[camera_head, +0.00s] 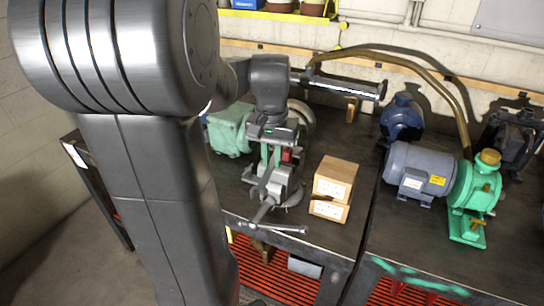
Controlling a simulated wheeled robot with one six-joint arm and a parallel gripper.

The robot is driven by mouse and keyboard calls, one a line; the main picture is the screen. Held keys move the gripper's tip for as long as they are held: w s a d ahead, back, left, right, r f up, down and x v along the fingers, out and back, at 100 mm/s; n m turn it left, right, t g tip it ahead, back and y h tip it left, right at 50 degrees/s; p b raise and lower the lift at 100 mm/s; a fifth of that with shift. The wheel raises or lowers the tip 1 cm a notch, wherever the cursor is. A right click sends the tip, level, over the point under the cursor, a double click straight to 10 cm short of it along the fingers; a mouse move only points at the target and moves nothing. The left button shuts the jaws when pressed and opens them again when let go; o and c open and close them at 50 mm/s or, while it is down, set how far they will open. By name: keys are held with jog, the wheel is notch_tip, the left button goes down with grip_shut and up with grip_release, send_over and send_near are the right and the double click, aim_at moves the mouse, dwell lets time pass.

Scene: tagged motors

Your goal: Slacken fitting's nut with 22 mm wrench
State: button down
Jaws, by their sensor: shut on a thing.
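My gripper (268,170) points down over the bench vise (287,188). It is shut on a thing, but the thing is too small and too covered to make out. I cannot tell whether it touches the vise. I cannot pick out the 22 mm wrench for sure. The fitting and its nut cannot be made out either. A bent brass-coloured pipe (420,68) arches over the back of the bench to the green pump (476,190).
Wooden blocks (335,180) with white labels sit right of the vise. A grey motor (415,170), a blue motor (401,117) and a dark machine (510,140) stand on the right bench. A green housing (229,130) is left of the vise. The bench's front right is bare.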

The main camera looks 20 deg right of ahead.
jog(key=shift+r, duration=0.25)
jog(key=shift+r+p, duration=1.05)
jog(key=shift+p, duration=0.05)
jog(key=shift+f, duration=0.1)
jog(key=w+a+m, duration=0.3)
jog(key=w+m, duration=0.8)
jog(key=m, duration=0.1)
jog(key=shift+a+p, duration=0.3)
jog(key=shift+p, duration=0.05)
jog(key=shift+f, duration=0.1)
dwell(0.6)
jog(key=shift+f+b, duration=0.55)
jog(key=shift+f, duration=0.25)
